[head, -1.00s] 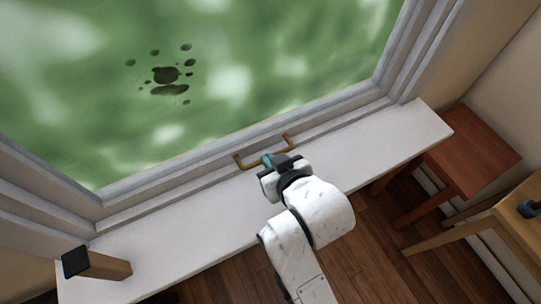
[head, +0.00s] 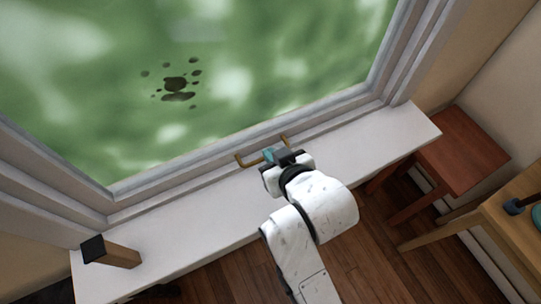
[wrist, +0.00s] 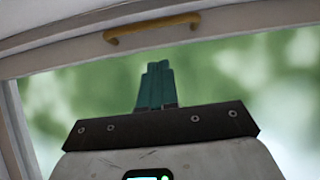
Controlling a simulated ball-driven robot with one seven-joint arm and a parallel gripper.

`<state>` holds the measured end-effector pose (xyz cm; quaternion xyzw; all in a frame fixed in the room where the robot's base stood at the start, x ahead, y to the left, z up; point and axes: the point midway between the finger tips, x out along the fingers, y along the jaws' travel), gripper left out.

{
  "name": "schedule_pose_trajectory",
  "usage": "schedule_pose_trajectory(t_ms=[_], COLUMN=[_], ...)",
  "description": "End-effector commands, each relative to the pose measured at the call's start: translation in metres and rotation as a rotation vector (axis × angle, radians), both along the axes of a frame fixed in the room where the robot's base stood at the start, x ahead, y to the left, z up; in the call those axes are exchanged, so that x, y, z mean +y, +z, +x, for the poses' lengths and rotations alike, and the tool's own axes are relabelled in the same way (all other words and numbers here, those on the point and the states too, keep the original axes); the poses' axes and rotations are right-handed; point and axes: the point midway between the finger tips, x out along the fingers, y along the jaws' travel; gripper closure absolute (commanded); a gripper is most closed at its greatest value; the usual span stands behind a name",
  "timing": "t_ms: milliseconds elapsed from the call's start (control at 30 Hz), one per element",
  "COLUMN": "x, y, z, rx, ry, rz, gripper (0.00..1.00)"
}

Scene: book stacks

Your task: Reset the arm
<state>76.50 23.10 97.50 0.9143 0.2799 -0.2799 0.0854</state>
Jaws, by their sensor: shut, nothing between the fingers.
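My white arm reaches up from the bottom of the head view to the window. My gripper (head: 269,156) is at its end, over the white sill and just in front of the brass window handle (head: 246,161). In the wrist view my gripper (wrist: 157,66) shows its teal fingers pressed together and empty, pointing toward the glass. The brass handle (wrist: 151,28) lies beyond the fingertips there, apart from them. In the head view I cannot tell whether the gripper touches the handle, as it hides part of it.
The window pane (head: 260,70) carries dark blotches (head: 175,85). A wooden block with a black end (head: 110,252) is on the white sill (head: 190,225) at left. A reddish wooden table (head: 465,150) and a lighter wooden table (head: 515,215) stand at right. Wood floor shows below.

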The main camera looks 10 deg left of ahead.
Motion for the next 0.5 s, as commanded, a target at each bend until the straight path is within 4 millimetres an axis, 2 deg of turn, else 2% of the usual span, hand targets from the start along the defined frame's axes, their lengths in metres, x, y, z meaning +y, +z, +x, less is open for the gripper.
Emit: schedule_pose_trajectory(t_ms=[100, 300, 500], x=[-0.012, -0.029, -0.038], y=[0.010, 0.031, 0.043], z=[-0.019, -0.044, -0.057], rx=[0.000, 0.001, 0.002], ry=[0.000, 0.000, 0.000], rz=[0.002, 0.002, 0.001], gripper=[1.00, 1.00, 1.00])
